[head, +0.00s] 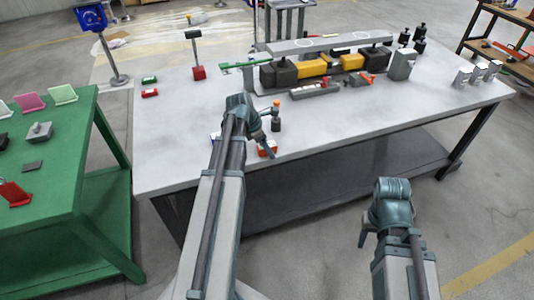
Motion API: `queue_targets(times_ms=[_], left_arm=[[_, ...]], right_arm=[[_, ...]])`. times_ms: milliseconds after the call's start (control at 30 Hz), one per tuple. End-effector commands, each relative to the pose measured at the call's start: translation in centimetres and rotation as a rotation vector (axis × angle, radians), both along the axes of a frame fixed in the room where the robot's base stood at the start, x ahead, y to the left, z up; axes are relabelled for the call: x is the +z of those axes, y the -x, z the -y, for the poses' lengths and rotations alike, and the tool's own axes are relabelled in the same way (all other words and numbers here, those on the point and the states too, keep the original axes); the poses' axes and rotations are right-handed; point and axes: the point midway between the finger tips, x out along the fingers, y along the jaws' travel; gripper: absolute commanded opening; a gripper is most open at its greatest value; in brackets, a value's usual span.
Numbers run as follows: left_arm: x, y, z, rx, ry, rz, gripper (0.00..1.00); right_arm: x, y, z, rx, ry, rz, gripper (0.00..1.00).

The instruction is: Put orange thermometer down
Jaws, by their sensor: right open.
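My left arm reaches over the near edge of the grey table (170,165). My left gripper (266,148) is low near that edge, seen mostly from behind, so I cannot tell whether it holds anything. A small dark cylinder with an orange top (276,118) stands just right of its wrist. An orange-red and white box-like item (268,149) shows beside the finger, partly hidden. No item is clearly recognisable as the orange thermometer. My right gripper (363,237) is open, over the floor in front of the table, away from objects.
A long assembly with yellow and dark blocks (312,68) stands at the table's back. A green table (75,190) stands left. The table's right front is clear.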

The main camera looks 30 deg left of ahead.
Motion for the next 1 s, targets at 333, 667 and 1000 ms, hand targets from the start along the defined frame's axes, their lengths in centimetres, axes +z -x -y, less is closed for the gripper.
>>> queue_targets(times_ms=[333, 667, 1000], left_arm=[[0.13, 0.01, 0.02, 0.0, 0.0, 0.0, 0.48], [0.12, 0.0, 0.01, 0.0, 0.0, 0.0, 0.0], [0.43, 0.02, -0.05, -0.001, 0.0, 0.0, 0.0]], right_arm=[[0.13, 0.0, 0.0, 0.0, 0.0, 0.0, 0.5], [0.12, 0.0, 0.0, 0.0, 0.0, 0.0, 0.5], [0.42, 0.0, 0.0, 0.0, 0.0, 0.0, 0.5]])
